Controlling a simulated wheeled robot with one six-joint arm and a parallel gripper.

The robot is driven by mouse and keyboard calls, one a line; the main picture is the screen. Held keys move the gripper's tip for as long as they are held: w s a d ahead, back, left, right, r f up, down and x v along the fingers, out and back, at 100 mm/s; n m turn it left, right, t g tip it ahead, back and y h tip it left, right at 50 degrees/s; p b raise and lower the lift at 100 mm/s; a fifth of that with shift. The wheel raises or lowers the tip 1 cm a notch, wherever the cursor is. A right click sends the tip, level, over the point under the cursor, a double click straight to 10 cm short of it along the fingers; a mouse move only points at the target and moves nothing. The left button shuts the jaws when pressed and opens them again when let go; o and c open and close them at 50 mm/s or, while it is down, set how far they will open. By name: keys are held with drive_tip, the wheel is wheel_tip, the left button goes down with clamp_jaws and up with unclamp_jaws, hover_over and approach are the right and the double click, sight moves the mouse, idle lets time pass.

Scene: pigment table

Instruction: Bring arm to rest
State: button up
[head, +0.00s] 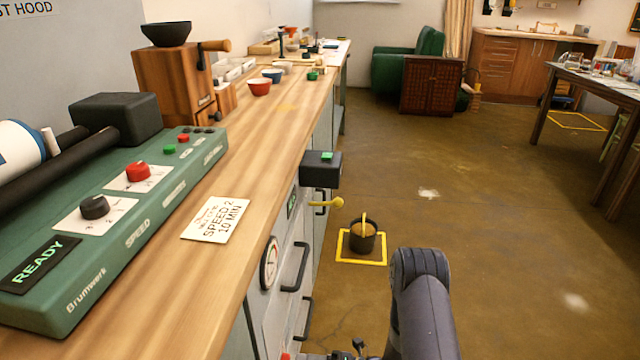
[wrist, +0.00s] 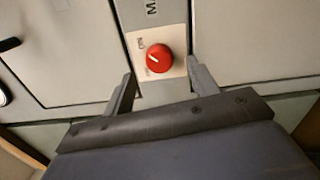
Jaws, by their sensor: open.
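My arm (head: 420,300) shows at the bottom of the head view, right of the bench front, over the floor. My gripper (wrist: 160,85) is in the wrist view, its two fingers apart with nothing between them. Beyond the fingertips is a red round knob (wrist: 159,58) on a pale plate, set in a light cabinet front. I cannot tell how far the fingers are from the knob; they look apart from it.
The wooden bench (head: 270,130) carries a green machine (head: 120,230) with a READY display and a card (head: 216,219). A black box with a green button (head: 320,170) and a yellow spout (head: 326,203) jut from the front. A dark bucket (head: 362,240) stands in a yellow floor square.

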drive_tip(key=s+d+p, duration=0.1)
drive_tip(key=d, duration=0.7)
drive_tip(key=w+a+n+b, duration=0.1)
drive_tip(key=a+n+b, duration=0.2)
drive_tip(key=a+n, duration=0.8)
drive_tip(key=shift+w+a+n+b, duration=0.2)
drive_tip(key=shift+w+n+b, duration=0.15)
drive_tip(key=shift+n, duration=3.25)
